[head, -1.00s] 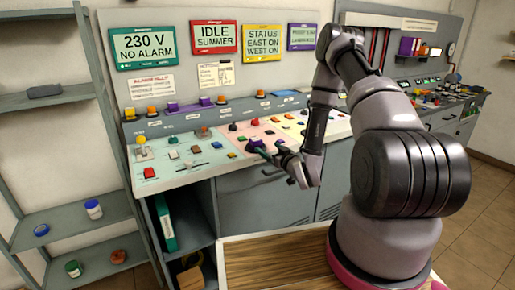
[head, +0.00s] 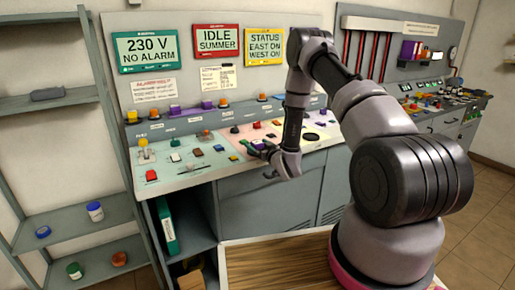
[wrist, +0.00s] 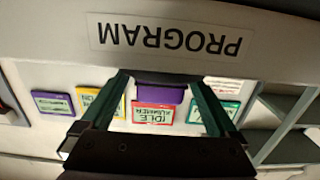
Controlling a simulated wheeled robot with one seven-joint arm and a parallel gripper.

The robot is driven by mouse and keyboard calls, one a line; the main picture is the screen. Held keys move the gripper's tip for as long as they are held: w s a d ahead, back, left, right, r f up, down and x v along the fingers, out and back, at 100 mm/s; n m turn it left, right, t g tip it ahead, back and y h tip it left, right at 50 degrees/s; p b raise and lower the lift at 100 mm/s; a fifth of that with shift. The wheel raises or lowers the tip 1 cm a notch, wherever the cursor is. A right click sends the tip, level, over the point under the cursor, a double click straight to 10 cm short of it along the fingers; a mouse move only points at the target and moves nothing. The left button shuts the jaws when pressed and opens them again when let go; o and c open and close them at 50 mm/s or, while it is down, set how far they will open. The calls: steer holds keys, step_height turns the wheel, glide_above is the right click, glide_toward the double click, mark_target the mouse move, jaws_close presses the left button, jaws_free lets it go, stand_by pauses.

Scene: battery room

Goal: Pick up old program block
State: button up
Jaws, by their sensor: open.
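A purple block (wrist: 158,93) with a dark part beside it shows upside down in the wrist view, between my two fingers in the picture. It is near the panel's "PROGRAM" label (wrist: 165,37); I cannot tell whether it is the old program block. My gripper (wrist: 160,79) is open, with its fingers on either side of the block; contact is not visible. In the head view my gripper (head: 258,149) is just above the sloped console, seen from behind. Purple blocks (head: 207,105) sit on the console's upper ledge.
The sloped console (head: 210,175) carries several coloured knobs and buttons close to my gripper. Signs, including a red "IDLE SUMMER" one (head: 216,41), hang behind it. A shelf with jars (head: 95,211) stands at the left. A wooden-topped surface (head: 280,262) lies in front.

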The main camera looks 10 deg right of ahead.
steer(key=c, duration=1.5)
